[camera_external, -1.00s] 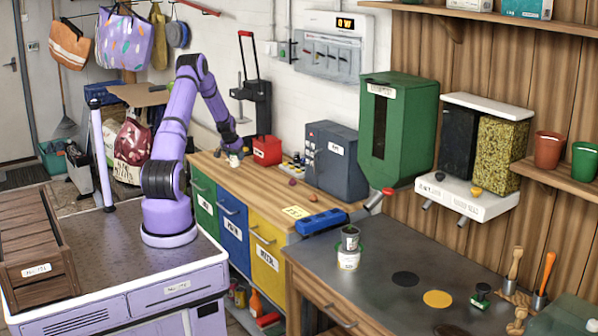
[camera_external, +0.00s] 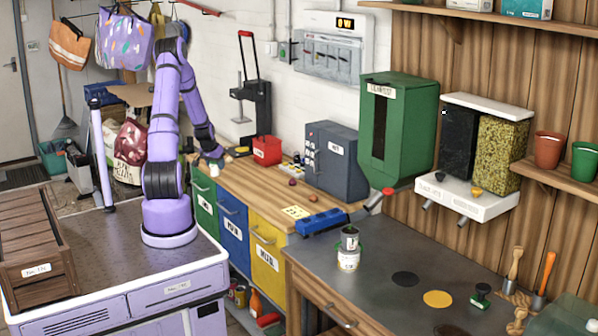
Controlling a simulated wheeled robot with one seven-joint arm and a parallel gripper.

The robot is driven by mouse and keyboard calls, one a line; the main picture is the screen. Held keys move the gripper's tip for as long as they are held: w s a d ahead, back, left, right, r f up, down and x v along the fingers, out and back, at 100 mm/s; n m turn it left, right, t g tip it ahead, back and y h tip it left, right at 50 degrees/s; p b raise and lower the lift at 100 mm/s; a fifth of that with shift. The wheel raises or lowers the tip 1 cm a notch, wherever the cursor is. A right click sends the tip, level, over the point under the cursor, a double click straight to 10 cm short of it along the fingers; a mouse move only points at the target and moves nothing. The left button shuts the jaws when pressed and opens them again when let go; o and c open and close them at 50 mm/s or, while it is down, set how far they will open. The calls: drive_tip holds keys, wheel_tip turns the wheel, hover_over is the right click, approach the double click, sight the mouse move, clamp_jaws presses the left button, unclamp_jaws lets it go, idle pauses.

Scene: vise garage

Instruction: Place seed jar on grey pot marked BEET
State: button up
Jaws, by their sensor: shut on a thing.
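My gripper (camera_external: 216,164) is at the far left end of the wooden bench, over its edge. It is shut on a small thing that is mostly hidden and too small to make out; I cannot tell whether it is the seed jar.
The wooden bench (camera_external: 262,185) holds a red bin (camera_external: 267,150), a grey cabinet (camera_external: 336,165) and a blue tray (camera_external: 321,222). A green hopper (camera_external: 398,130) hangs above the worktop (camera_external: 385,262).

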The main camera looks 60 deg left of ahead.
drive_tip(key=w+d+r+m+h, duration=0.1)
drive_tip(key=w+d+r+m, duration=0.2)
drive_tip(key=d, duration=0.9)
drive_tip(key=w+d+r+m+h, duration=0.15)
drive_tip(key=w+d, duration=0.45)
drive_tip(key=d, duration=0.6)
drive_tip(key=w+d+r+m+h, duration=0.15)
drive_tip(key=w+d+m, duration=0.25)
drive_tip(key=d, duration=0.8)
drive_tip(key=s+d+r+m, duration=0.1)
drive_tip(key=s+d+m, duration=0.1)
drive_tip(key=d, duration=0.7)
drive_tip(key=s+d+r+m, duration=0.2)
drive_tip(key=s+d, duration=0.1)
drive_tip(key=d, duration=0.6)
drive_tip(key=s+d+r+m+g+h, duration=0.1)
drive_tip(key=s+d+m, duration=0.1)
drive_tip(key=s+d, duration=0.5)
drive_tip(key=s+d+r+m+h, duration=0.1)
drive_tip(key=s+d+m, duration=0.3)
drive_tip(key=d, duration=0.6)
drive_tip(key=n, duration=0.1)
approach(359, 232)
drive_tip(key=shift+w+d, duration=0.45)
drive_tip(key=shift+d, duration=0.15)
drive_tip(key=shift+w+d+f, duration=0.1)
drive_tip(key=shift+w+f, duration=0.1)
drive_tip(key=shift+f, duration=1.6)
drive_tip(key=shift+f, duration=0.1)
